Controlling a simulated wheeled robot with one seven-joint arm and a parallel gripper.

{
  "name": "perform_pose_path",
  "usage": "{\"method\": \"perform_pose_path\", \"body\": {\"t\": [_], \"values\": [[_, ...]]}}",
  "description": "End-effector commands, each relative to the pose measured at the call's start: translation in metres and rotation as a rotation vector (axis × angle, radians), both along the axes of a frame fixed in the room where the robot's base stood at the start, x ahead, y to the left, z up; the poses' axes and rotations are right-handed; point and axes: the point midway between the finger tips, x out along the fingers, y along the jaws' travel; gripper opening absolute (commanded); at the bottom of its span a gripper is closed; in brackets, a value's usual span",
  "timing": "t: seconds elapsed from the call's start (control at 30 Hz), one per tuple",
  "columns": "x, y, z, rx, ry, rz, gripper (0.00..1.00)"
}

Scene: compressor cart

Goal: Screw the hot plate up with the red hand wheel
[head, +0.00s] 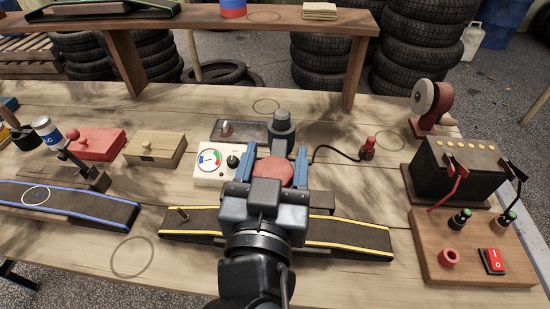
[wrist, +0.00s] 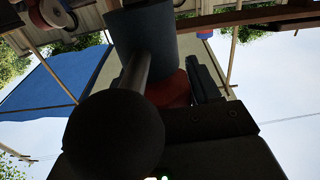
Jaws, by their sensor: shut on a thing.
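The red hand wheel (head: 273,173) is a round red disc on the bench, between the two blue-grey fingers of my gripper (head: 274,161). My gripper is shut on it, one finger on each side. In the wrist view a part of the red wheel (wrist: 170,90) shows, partly covered by dark parts in front. A dark grey stepped cylinder (head: 281,130) stands just behind the wheel. I cannot tell for sure which part is the hot plate; my gripper and wrist hide what lies under the wheel.
A white gauge box (head: 216,164) stands close left of my gripper. A yellow-edged dark ramp (head: 345,236) lies in front, under my wrist. A black battery (head: 455,168) and a switch board (head: 470,262) are at right. A wooden shelf (head: 230,20) spans the back.

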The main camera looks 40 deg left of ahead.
Motion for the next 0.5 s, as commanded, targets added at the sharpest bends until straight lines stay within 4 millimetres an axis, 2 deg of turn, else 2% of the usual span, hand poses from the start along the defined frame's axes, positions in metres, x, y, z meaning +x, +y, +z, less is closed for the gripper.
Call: {"method": "perform_pose_path", "body": {"t": [0.03, 0.1, 0.27, 0.5], "values": [[-0.0001, 0.0000, -0.0001, 0.000, 0.000, 0.000, 0.38], [-0.0002, 0.0000, -0.0001, 0.000, 0.000, 0.000, 0.31], [0.0001, 0.0003, 0.0015, -0.004, 0.002, 0.020, 0.31], [-0.0011, 0.0033, 0.0045, -0.011, 0.007, 0.144, 0.31]]}}
